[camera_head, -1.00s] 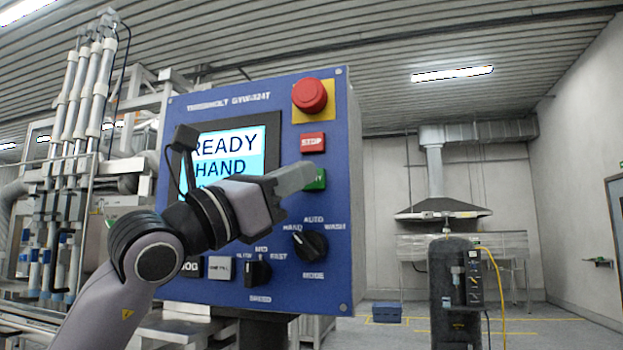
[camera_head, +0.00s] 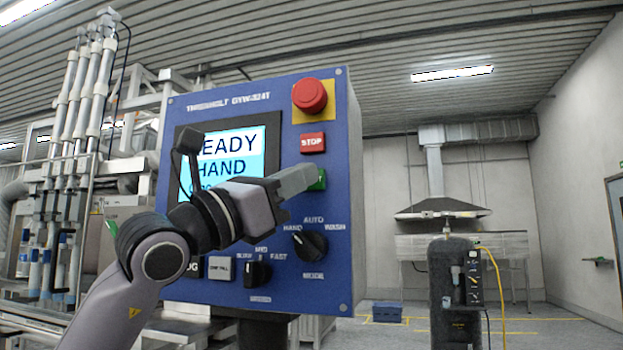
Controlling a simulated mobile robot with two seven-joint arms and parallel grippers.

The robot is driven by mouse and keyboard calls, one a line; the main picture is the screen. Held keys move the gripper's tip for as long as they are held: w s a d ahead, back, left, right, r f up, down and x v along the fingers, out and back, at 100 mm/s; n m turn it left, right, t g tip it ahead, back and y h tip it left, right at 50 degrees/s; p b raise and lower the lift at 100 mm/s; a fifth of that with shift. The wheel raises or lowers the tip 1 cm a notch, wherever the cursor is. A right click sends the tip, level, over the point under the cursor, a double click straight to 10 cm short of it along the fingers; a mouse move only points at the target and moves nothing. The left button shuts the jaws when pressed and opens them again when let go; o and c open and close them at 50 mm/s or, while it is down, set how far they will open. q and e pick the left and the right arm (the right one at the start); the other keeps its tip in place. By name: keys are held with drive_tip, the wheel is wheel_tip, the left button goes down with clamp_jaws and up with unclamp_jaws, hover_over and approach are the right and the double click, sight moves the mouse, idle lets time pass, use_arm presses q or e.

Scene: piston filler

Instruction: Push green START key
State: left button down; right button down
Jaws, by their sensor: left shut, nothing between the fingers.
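The green START key (camera_head: 321,180) is on the right part of the blue control panel (camera_head: 330,120), just below the red STOP key (camera_head: 313,142). My left gripper (camera_head: 310,176) is shut and empty, its fingertips at the green key and covering most of it. I cannot tell whether the tips touch the key. The screen (camera_head: 240,165) reads READY and HAND, partly hidden by my left arm. My right gripper is not in view.
A red emergency knob (camera_head: 310,95) on a yellow plate sits above STOP. Below are the mode knob (camera_head: 310,245), a speed knob (camera_head: 257,274) and a white key (camera_head: 219,268). A dark cylinder (camera_head: 454,290) stands behind at the right.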

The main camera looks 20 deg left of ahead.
use_arm(q)
drive_tip(key=shift+w, duration=0.45)
idle(0.5)
drive_tip(key=shift+s, duration=0.1)
drive_tip(key=shift+s+b, duration=0.55)
drive_tip(key=shift+s, duration=0.2)
drive_tip(key=shift+s, duration=0.1)
drive_tip(key=s+b, duration=0.3)
drive_tip(key=s, duration=0.1)
drive_tip(key=shift+s+a, duration=0.1)
drive_tip(key=shift+s, duration=0.3)
